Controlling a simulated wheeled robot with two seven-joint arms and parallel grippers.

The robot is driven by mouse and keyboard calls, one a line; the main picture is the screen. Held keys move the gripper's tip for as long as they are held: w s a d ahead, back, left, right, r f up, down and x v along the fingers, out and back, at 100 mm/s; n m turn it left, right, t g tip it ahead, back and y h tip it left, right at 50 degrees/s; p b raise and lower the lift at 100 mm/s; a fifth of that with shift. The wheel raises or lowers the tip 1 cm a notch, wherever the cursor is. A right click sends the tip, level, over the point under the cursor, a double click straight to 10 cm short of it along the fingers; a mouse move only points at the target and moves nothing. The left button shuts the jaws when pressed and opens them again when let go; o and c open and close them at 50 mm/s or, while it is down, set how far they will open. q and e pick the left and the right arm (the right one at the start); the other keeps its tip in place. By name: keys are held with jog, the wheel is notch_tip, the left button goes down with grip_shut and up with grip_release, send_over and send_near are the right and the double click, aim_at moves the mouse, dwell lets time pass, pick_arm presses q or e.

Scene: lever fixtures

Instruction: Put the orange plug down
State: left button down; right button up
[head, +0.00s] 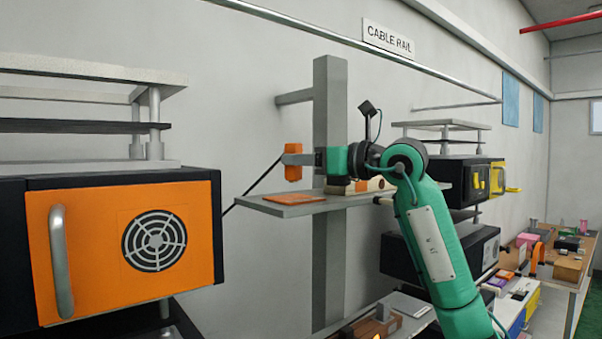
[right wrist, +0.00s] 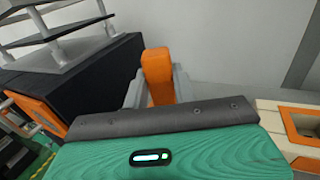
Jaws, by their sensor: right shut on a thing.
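The orange plug (head: 293,174) is upright between the fingers of my right gripper (head: 296,159), above the left part of a grey shelf (head: 325,205). A dark cable runs from it down to the left. In the right wrist view the orange plug (right wrist: 157,72) stands between the two grey fingers (right wrist: 155,92), which are shut on it. An orange flat pad (head: 289,198) lies on the shelf below the plug, with a gap between them. My left gripper is not in view.
A pale wooden block with an orange part (head: 368,185) sits on the shelf to the right. A grey post (head: 330,255) rises behind the shelf. An orange-doored oven-like unit (head: 120,245) stands at left. A "CABLE RAIL" sign (head: 387,39) hangs above.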

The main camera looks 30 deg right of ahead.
aim_at(300, 175)
jog(key=shift+f, duration=1.4)
jog(key=shift+f, duration=0.1)
jog(key=shift+f, duration=0.15)
jog(key=o, duration=1)
